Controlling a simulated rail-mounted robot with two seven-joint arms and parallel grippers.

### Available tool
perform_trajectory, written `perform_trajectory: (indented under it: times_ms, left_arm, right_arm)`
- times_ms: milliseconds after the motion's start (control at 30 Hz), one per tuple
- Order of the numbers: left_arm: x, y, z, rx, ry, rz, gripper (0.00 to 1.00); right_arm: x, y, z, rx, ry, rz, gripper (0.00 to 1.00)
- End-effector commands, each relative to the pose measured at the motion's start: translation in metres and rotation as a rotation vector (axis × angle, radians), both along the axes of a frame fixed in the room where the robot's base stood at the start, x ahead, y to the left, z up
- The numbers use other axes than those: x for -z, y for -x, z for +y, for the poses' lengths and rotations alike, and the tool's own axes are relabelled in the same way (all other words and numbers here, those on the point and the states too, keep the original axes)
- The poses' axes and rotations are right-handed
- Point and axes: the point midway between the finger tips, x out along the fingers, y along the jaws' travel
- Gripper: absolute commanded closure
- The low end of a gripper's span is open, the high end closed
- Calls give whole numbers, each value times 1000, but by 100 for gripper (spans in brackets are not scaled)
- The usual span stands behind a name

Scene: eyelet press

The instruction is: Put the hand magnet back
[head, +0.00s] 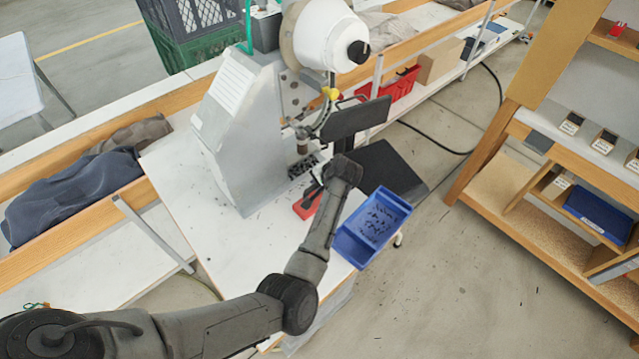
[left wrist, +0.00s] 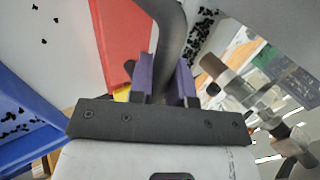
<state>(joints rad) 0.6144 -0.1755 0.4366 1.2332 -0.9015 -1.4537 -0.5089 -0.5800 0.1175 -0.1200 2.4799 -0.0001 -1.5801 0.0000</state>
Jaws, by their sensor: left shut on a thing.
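My left gripper (head: 316,188) is low over the front of the white worktable, beside the grey press. In the left wrist view its purple fingers (left wrist: 166,84) are shut on a dark, curved handle, which appears to be the hand magnet (left wrist: 172,35). A flat red piece (left wrist: 118,38) lies just beyond the fingers on the white surface. It also shows in the head view (head: 307,204), partly hidden by my gripper. I cannot tell whether the handle is joined to or touching the red piece. My right gripper is not in view.
A blue bin (head: 372,222) with small dark parts stands at the table's right edge, close to my left forearm. The grey press (head: 243,135) rises behind, with a dark screen (head: 356,118) in front. Small black parts lie scattered on the table (head: 262,262), otherwise clear at front.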

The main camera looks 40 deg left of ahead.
Motion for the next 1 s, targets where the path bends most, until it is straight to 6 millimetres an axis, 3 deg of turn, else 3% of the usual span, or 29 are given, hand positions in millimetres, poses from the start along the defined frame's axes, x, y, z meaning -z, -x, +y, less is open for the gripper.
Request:
perform_trajectory:
  times_ms: [400, 433, 667, 1000]
  left_arm:
    - [2, -1, 0, -1, -2, -5, 100]
    - [4, 0, 0, -1, -1, -2, 80]
    - [4, 0, 0, -1, -1, -2, 58]
    - [-1, 0, -1, 0, -1, -2, 56]
  right_arm:
    - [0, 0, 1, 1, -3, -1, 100]
    - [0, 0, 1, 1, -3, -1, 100]
    - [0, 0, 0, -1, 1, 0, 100]
    - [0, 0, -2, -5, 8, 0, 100]
